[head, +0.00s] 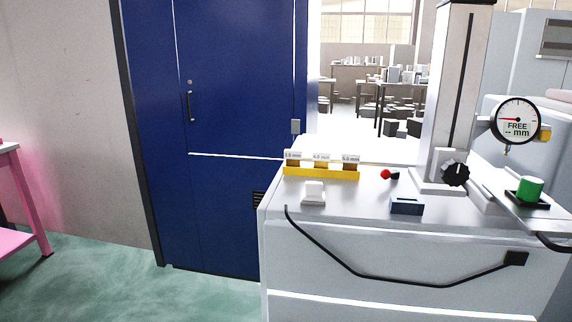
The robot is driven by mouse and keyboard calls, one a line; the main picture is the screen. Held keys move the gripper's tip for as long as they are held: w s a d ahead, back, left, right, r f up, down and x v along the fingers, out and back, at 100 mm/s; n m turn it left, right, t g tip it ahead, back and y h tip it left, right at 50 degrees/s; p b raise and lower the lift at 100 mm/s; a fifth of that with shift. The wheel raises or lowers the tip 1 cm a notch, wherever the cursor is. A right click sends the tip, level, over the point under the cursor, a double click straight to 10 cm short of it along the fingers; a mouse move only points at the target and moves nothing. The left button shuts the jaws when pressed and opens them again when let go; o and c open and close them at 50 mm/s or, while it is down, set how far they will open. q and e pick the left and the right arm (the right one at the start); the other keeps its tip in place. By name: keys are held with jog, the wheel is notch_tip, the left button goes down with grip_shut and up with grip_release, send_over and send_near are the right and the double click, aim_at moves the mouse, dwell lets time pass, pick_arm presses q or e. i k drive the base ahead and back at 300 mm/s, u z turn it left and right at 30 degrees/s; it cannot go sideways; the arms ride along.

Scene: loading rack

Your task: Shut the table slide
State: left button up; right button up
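What looks like the table slide (497,193) is a grey plate at the right of the machine bench, below the dial gauge. It juts out past the bench's front edge, with a dark bar handle (553,242) at its front, cut off by the picture's right edge. A green cylinder (530,188) stands on a black square pad (528,201) on the plate. The dial gauge (516,120) reads "FREE -- mm" and hangs above. Neither of my grippers is in view.
The grey bench (350,235) carries a yellow block rack (320,172), a white block (313,193), a red-tipped part (386,174), a dark blue block (406,206) and a column with a black knob (455,173). A black cable (370,277) hangs in front. Floor at left is clear.

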aim_at(545, 219)
jog(key=z, duration=3.1)
jog(key=i, duration=0.7)
jog(key=u, duration=1.95)
